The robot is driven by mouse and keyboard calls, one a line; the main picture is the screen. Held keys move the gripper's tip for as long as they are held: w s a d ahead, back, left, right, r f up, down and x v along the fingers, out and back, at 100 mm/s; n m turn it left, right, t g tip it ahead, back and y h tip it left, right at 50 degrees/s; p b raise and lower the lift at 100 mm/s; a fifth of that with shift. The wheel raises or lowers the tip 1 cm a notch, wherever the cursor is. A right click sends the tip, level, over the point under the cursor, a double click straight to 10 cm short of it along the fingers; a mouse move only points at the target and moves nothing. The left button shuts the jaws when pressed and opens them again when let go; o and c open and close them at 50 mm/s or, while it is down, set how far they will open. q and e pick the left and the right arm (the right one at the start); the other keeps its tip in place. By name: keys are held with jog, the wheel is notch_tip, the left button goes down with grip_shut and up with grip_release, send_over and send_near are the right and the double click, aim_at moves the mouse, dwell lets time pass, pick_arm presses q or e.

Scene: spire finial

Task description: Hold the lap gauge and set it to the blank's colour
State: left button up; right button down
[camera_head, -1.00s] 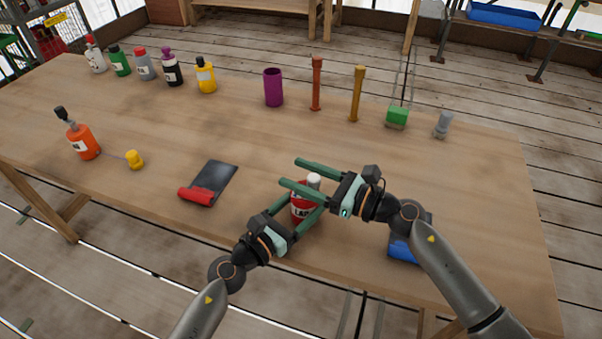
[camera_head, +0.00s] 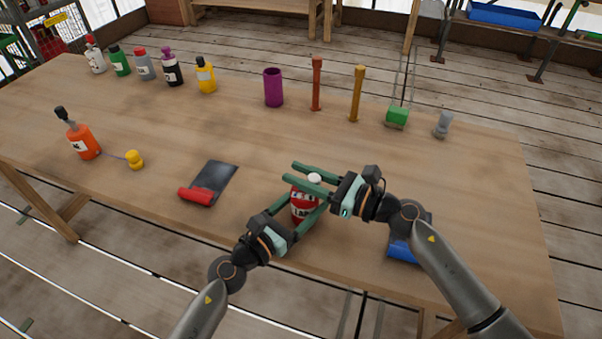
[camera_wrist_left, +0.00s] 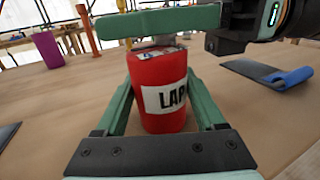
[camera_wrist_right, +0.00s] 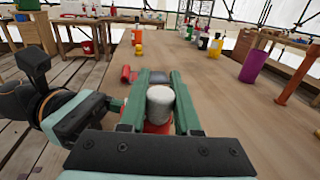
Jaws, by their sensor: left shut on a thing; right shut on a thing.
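The lap gauge is a red cylinder (camera_head: 301,213) with a white label reading "LAP" and a pale knob (camera_head: 314,179) on top. It stands about upright near the table's front edge. My left gripper (camera_head: 306,205) is shut on the red body, one finger on each side; the label faces the left wrist camera (camera_wrist_left: 166,97). My right gripper (camera_head: 309,176) is shut on the knob, which shows between its fingers in the right wrist view (camera_wrist_right: 160,103). A small marked band shows at the body's top, too small to read. I cannot tell which piece is the blank.
At the back stand a purple cup (camera_head: 273,88), a red-brown post (camera_head: 317,85), a yellow post (camera_head: 356,94), a green block (camera_head: 397,117) and a grey piece (camera_head: 442,125). Several bottles stand back left. A dark pad with a red roll (camera_head: 195,196) lies left; a blue roll (camera_head: 402,250) lies right.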

dwell(0.8)
jog(key=shift+x, duration=0.75)
jog(key=c, duration=0.6)
grip_release()
jog(key=shift+s+a, duration=0.1)
jog(key=shift+s, duration=0.1)
jog(key=v, duration=1.2)
pick_arm(q)
jog(key=o, duration=1.5)
